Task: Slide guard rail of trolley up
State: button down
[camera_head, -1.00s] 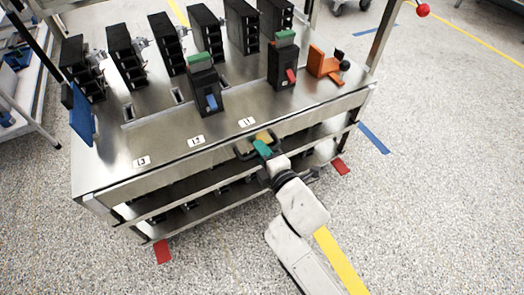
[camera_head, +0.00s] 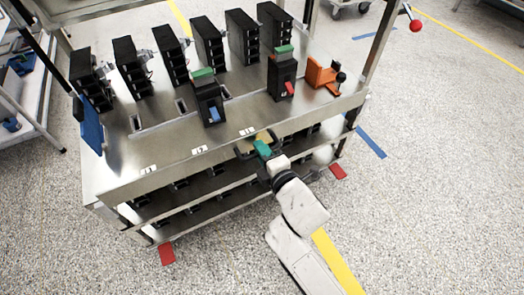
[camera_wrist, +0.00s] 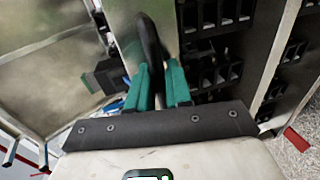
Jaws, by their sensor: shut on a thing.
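The trolley (camera_head: 125,160) is a metal cart with its top deck and lower shelves in view. Its guard rail (camera_head: 180,170) is a long metal strip along the front edge. A dark loop handle (camera_head: 241,154) is on the rail, and it also shows in the wrist view (camera_wrist: 149,38). My gripper (camera_head: 262,149) has green fingers, which also show in the wrist view (camera_wrist: 160,75). They are shut on the handle, one finger each side. The rail's top edge partly covers the deck's front labels (camera_head: 199,150). Part of the rail is hidden behind my gripper.
Several black breakers (camera_head: 208,45) stand along the back of the deck, and two with green tops (camera_head: 210,100) stand nearer the front. An orange bracket (camera_head: 318,73) is at the right and a blue plate (camera_head: 90,127) at the left. Floor in front is clear.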

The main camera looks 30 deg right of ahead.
jog(key=shift+r+p, duration=0.8)
jog(key=shift+r, duration=0.35)
jog(key=c, duration=1.2)
grip_release()
jog(key=shift+c, duration=0.2)
jog(key=shift+s, duration=0.15)
jog(key=p+v, duration=0.1)
jog(key=v, duration=0.9)
jog(key=shift+s+p, duration=0.3)
